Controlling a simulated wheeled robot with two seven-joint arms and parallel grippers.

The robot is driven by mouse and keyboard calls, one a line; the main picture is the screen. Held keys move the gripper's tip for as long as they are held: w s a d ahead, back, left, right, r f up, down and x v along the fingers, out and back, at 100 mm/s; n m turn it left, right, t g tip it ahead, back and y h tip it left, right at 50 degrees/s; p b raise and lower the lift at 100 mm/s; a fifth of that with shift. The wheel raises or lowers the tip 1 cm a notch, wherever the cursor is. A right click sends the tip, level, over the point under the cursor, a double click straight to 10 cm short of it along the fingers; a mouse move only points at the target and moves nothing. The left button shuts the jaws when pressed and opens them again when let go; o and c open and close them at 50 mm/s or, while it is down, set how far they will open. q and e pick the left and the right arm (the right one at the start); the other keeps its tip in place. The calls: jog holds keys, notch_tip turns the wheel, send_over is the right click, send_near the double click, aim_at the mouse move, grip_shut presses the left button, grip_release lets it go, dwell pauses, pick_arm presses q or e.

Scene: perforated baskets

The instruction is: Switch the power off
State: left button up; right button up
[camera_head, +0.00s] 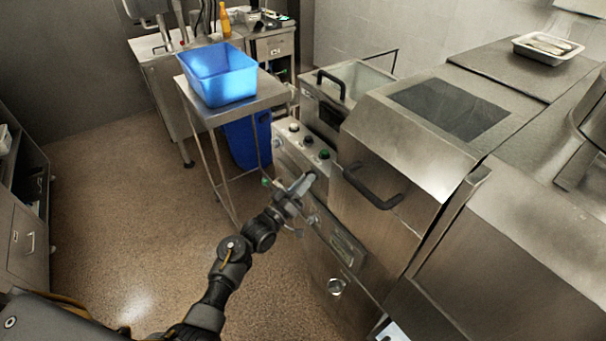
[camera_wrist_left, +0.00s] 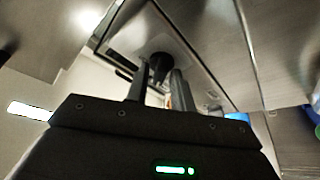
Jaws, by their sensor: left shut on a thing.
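The steel machine's control panel (camera_head: 300,152) carries several small knobs or buttons, among them a white one (camera_head: 293,127), a dark one (camera_head: 308,140) and a green one (camera_head: 324,154). My left gripper (camera_head: 304,184) is against the panel's front, below these. In the left wrist view, my left gripper's two fingers (camera_wrist_left: 158,88) are closed around a dark knob (camera_wrist_left: 159,62) on a steel face. The gripper hides this knob in the head view, and its setting cannot be read. My right gripper is not in view.
A fryer basin with a black handle (camera_head: 331,84) and a hooded unit with a dark bar handle (camera_head: 372,188) adjoin the panel. A blue bin (camera_head: 219,74) stands on a steel table behind. The floor (camera_head: 120,210) to the left is clear.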

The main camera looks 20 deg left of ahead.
pick_arm(q)
jog(key=shift+w+r+n+y+p, duration=0.1)
jog(key=shift+r+n+y+p, duration=0.3)
jog(key=shift+n+y+p, duration=0.5)
jog(key=shift+n+h, duration=0.3)
jog(key=o, duration=0.7)
jog(key=shift+f, duration=0.3)
jog(key=shift+b+v, duration=1.9)
jog(key=shift+v, duration=3.45)
